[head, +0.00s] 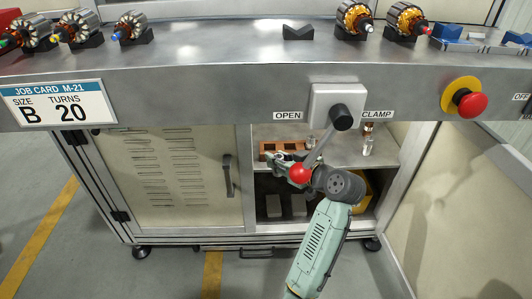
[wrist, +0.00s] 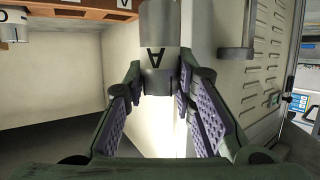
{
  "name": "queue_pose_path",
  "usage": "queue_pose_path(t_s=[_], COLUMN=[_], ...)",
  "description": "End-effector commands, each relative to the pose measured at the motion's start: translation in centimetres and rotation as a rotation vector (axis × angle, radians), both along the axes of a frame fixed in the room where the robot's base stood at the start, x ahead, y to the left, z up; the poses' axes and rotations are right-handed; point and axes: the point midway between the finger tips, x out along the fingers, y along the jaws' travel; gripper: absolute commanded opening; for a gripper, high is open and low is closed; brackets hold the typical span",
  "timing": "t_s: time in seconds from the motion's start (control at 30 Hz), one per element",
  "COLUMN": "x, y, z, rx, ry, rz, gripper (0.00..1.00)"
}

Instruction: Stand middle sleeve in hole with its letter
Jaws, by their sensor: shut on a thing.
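My gripper (wrist: 158,82) is shut on a grey and white metal sleeve (wrist: 158,50), which sits between its two ridged pads in the wrist view. A wooden block (wrist: 75,14) is at the upper left there, apart from the held sleeve, with a lettered label (wrist: 123,4). Another lettered sleeve (wrist: 15,28) shows at the left edge; its letter is cut off. In the head view my gripper (head: 279,157) is close to the wooden block (head: 267,147) on the cabinet shelf, partly behind the lever's red knob.
A clamp lever with a red knob (head: 300,173) hangs in front of my arm. Small copper and clear items (head: 368,140) stand at the shelf's right. The cabinet door handle (head: 227,176) is left of my gripper. A steel bench (head: 230,75) with armatures lies above.

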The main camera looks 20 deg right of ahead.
Motion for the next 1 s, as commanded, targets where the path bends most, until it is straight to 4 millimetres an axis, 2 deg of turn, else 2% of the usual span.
queue_pose_path(t_s=[0.17, 0.4, 0.6, 0.7, 0.83, 1.0], x=[3.8, 10.2, 14.2, 15.2, 15.4, 15.4], y=[-0.5, -1.6, -2.4, -2.5, -2.6, -2.6], z=[-0.1, -0.7, -1.1, -1.3, -1.8, -4.1], rx=[0.001, 0.001, 0.000, 0.001, 0.000, 0.002], ry=[-0.001, 0.000, -0.001, -0.001, 0.000, 0.003], rz=[0.003, 0.004, 0.002, 0.001, 0.000, 0.000], gripper=[0.00, 0.00, 0.00, 0.00, 0.00, 0.00])
